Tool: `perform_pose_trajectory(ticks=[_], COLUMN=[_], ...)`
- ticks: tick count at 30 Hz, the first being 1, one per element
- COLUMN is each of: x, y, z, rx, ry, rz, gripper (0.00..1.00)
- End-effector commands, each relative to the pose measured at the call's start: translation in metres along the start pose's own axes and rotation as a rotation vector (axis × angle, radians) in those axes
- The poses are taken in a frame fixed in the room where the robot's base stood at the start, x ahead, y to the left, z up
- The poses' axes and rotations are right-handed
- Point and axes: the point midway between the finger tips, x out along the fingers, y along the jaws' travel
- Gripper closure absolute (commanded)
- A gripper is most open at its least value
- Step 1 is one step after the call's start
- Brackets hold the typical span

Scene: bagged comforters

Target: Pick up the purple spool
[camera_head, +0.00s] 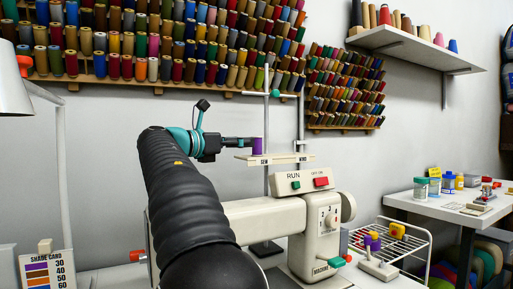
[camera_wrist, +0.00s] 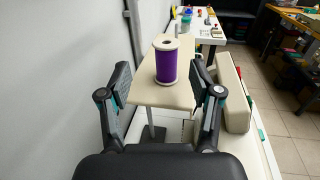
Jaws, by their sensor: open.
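The purple spool (camera_wrist: 167,66) stands upright on a small cream shelf (camera_wrist: 150,97), with pale ends and purple thread. In the head view the spool (camera_head: 257,146) shows at the left part of that shelf (camera_head: 275,159), above the "SEW" label. My gripper (camera_wrist: 160,85) is open, with one finger on each side of the spool's line and the spool a little ahead of the fingertips. In the head view my gripper (camera_head: 232,143) is level with the spool, just to its left. Whether a finger touches the spool cannot be told.
A cream sewing machine (camera_head: 320,225) with RUN buttons stands below the shelf. A metal post (camera_head: 301,110) rises behind the shelf. Thread racks (camera_head: 150,82) hang on the wall. A wire rack (camera_head: 405,243) holds another purple spool (camera_head: 374,241). A white side table (camera_head: 425,205) stands right.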

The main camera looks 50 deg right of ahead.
Motion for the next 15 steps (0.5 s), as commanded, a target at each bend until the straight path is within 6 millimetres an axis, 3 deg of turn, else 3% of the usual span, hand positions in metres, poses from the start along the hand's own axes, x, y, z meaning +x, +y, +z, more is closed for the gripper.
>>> perform_pose_trajectory(ticks=[5,15], x=[0.011,0.052], y=[-0.003,-0.008], z=[0.001,0.004], rx=[0.0,-0.001], ry=[0.0,0.0], rz=[-0.002,-0.002], gripper=[0.36,0.36])
